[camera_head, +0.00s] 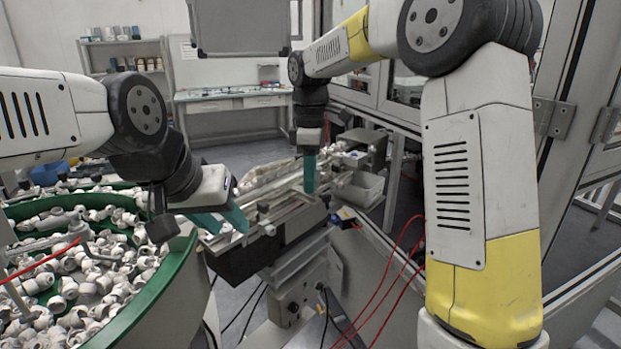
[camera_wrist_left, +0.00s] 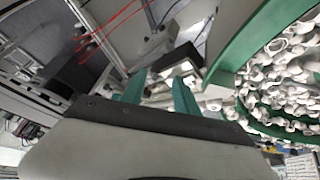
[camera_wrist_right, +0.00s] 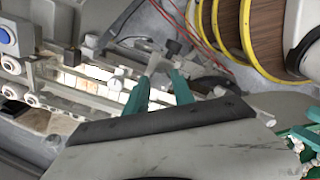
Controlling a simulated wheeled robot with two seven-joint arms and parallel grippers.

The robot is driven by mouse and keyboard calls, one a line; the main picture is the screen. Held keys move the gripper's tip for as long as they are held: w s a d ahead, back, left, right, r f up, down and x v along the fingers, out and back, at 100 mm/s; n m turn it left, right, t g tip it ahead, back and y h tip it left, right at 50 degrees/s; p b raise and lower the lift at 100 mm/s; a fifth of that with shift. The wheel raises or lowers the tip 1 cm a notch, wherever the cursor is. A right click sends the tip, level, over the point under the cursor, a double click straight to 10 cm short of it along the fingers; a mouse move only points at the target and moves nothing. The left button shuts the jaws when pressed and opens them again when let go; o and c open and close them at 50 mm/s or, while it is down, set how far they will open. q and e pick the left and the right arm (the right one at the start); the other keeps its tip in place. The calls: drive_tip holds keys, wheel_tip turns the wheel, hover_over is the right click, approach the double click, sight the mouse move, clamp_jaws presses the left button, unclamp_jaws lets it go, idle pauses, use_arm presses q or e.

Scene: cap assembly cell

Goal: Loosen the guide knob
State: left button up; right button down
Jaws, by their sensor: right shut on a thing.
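My right gripper (camera_head: 309,190) reaches straight down onto the guide rail assembly (camera_head: 285,212). In the right wrist view its teal fingertips (camera_wrist_right: 161,76) are a little apart and closed on a small grey part, which I take as the guide knob (camera_wrist_right: 154,62). The fingers hide most of the knob, and in the head view I cannot make it out. My left gripper (camera_head: 222,226) is at the left end of the rail, beside the green bowl. In the left wrist view its teal fingers (camera_wrist_left: 157,88) are well apart with nothing between them.
A green-rimmed bowl (camera_head: 172,275) full of white caps stands at the left. A dark knob (camera_wrist_right: 173,47) shows just past the right fingertips. Red cables (camera_head: 385,285) hang to the right of the rail. A workbench (camera_head: 232,103) stands at the back.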

idle(0.3)
drive_tip(key=c, duration=1.1)
unclamp_jaws()
drive_tip(key=shift+o, duration=0.2)
drive_tip(key=shift+r, duration=3.95)
